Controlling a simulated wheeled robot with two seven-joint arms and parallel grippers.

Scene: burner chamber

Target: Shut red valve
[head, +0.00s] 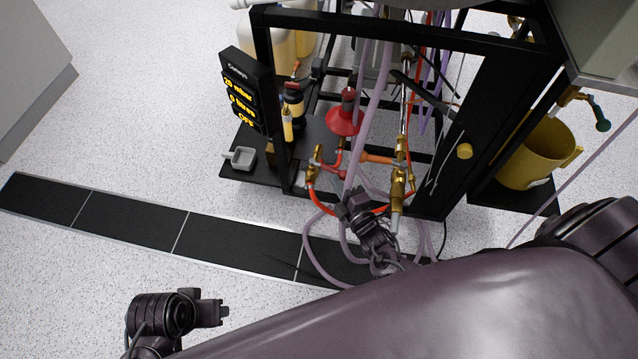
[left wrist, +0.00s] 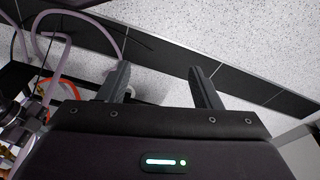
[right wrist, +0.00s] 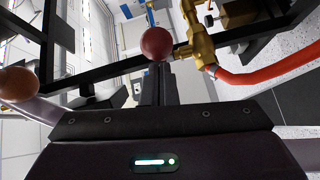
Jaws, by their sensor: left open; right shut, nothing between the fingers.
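In the right wrist view a dark red ball knob (right wrist: 157,44) shows just beyond my fingertips, beside a brass valve body (right wrist: 195,42) with an orange-red hose. In the head view the brass fitting with red parts (head: 315,166) stands at the front of the black frame. My right gripper (head: 352,198) is shut and empty, in front of and below these fittings. Its closed fingers (right wrist: 158,84) point at the red knob; I cannot tell whether they touch it. My left gripper (head: 222,309) is open and empty over the floor, its fingers spread in the left wrist view (left wrist: 160,85).
An orange-brown ball knob (right wrist: 18,84) is at the left in the right wrist view. Lilac hoses (head: 312,240) loop near my right gripper. A display panel (head: 247,90), a red cone (head: 344,120) and a yellow bucket (head: 530,155) are nearby. The left floor is clear.

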